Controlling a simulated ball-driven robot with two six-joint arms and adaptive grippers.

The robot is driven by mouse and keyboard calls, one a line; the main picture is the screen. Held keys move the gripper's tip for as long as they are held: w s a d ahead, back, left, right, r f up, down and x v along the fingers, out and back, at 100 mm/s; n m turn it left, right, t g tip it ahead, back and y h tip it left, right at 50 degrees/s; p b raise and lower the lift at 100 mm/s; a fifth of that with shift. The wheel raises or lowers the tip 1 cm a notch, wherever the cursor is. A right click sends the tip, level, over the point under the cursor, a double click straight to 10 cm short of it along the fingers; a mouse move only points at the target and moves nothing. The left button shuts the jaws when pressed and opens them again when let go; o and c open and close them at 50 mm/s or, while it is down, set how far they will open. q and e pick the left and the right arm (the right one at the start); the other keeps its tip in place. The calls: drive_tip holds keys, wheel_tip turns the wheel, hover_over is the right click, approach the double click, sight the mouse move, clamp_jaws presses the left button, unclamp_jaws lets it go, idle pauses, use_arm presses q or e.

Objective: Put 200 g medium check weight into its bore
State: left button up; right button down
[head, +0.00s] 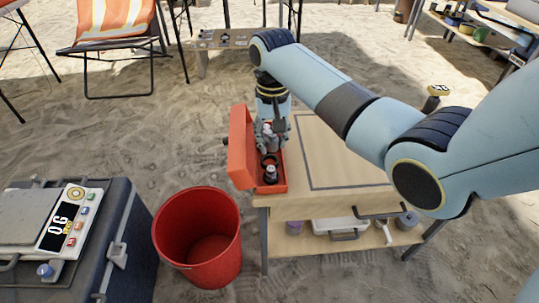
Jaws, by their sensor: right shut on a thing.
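An open orange-red case (282,187) stands at the left edge of the wooden table, with its lid (240,147) upright on the left side. My right gripper (270,143) is over the case, pointing down, and is shut on a small metallic weight, mostly hidden by the fingers. I cannot read its marking. A dark round bore (268,160) shows in the case just below the gripper. Another silvery weight (270,174) with a knob stands upright in the front part of the case. Whether the held weight touches the case cannot be told. My left gripper is not in view.
The table top (350,179) is clear right of the case, with a dark outlined square. A red bucket (200,240) stands on the sand at front left, beside a dark chest bearing a scale (60,220). The lid rises close beside my gripper.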

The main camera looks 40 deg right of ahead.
sight(270, 164)
drive_tip(key=shift+w+f, duration=0.45)
drive_tip(key=shift+w, duration=0.05)
wheel_tip(270, 164, down, 4)
drive_tip(key=shift+r+b, duration=0.25)
drive_tip(key=shift+b, duration=0.5)
drive_tip(key=shift+f, duration=0.1)
drive_tip(key=shift+f, duration=0.55)
drive_tip(key=c, duration=1)
unclamp_jaws()
wheel_tip(270, 164, up, 13)
drive_tip(key=p, duration=0.3)
drive_tip(key=shift+r, duration=0.15)
